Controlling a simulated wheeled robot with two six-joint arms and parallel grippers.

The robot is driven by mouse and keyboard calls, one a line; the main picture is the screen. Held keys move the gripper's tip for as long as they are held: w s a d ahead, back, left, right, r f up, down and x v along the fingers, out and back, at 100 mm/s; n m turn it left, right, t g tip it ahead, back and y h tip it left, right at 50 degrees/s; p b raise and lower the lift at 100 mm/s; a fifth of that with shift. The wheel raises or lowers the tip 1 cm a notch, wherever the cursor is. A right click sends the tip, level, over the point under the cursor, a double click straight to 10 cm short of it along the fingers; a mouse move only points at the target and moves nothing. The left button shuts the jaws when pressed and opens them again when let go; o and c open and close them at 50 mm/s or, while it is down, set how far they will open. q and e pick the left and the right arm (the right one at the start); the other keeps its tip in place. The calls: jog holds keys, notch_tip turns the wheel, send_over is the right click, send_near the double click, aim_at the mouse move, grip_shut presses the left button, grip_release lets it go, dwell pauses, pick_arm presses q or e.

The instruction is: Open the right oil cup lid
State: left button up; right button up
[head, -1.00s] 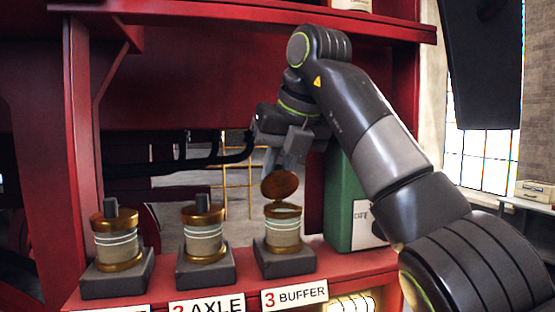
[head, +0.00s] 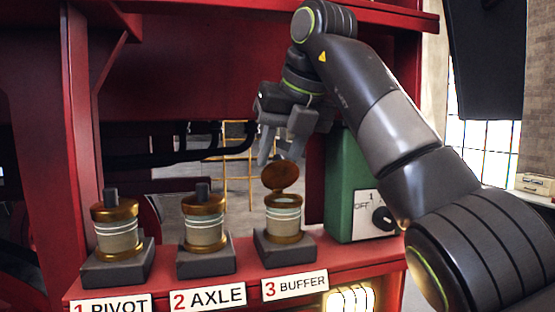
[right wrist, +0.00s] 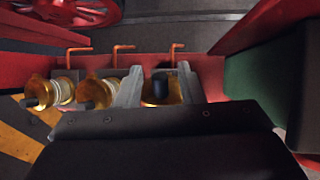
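The right oil cup (head: 284,223), above the "3 BUFFER" label, has a pale ringed body and brass bands. Its round brown lid (head: 280,177) stands tilted up at the back of the cup's rim, so the cup is open. My right gripper (head: 281,154) is just above the lid, pointing down, with its fingers apart. In the right wrist view, the fingers (right wrist: 158,88) stand apart on either side of a dark knob (right wrist: 160,82) over brass. Contact with the lid cannot be told. My left gripper is not in view.
The pivot cup (head: 117,225) and axle cup (head: 204,222) stand to the left with lids closed. A green box (head: 345,180) with an OFF dial (head: 384,218) stands close on the right. The red shelf (head: 240,272) carries them all. A black pipe (head: 215,157) runs behind.

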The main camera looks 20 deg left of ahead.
jog(key=v, duration=0.6)
jog(key=shift+s, duration=0.1)
dwell(0.3)
